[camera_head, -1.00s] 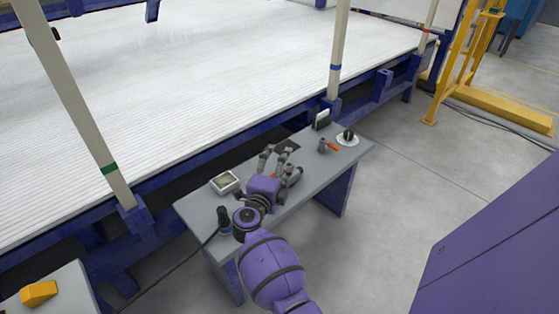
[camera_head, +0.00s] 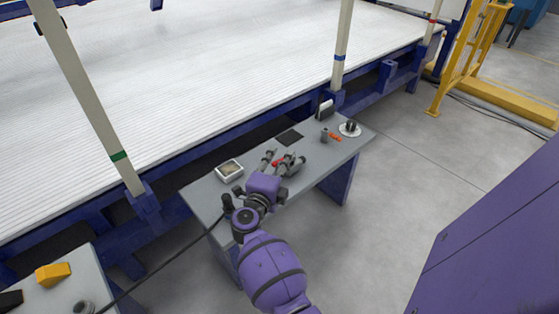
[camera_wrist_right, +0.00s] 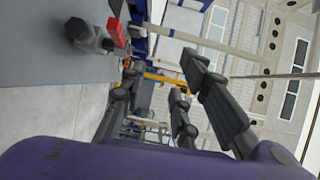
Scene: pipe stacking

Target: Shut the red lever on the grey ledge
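The grey ledge (camera_head: 315,165) is a small table in the middle of the head view. A small red part (camera_head: 278,162), apparently the lever, shows close beside my right gripper (camera_head: 273,156) and partly hidden by it. In the wrist view a red block (camera_wrist_right: 118,32) sits by a grey round fitting (camera_wrist_right: 85,36) at the upper left, outside the fingers. My right gripper's fingers (camera_wrist_right: 195,100) are spread with nothing between them. Contact with the lever cannot be told. My left gripper is not in view.
A second fitting with an orange-red handle (camera_head: 335,138) lies farther right, near a white round base (camera_head: 350,129). A small framed box (camera_head: 229,170) and a black stick (camera_head: 228,203) stand at the left. The white ribbed deck (camera_head: 200,90) lies behind.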

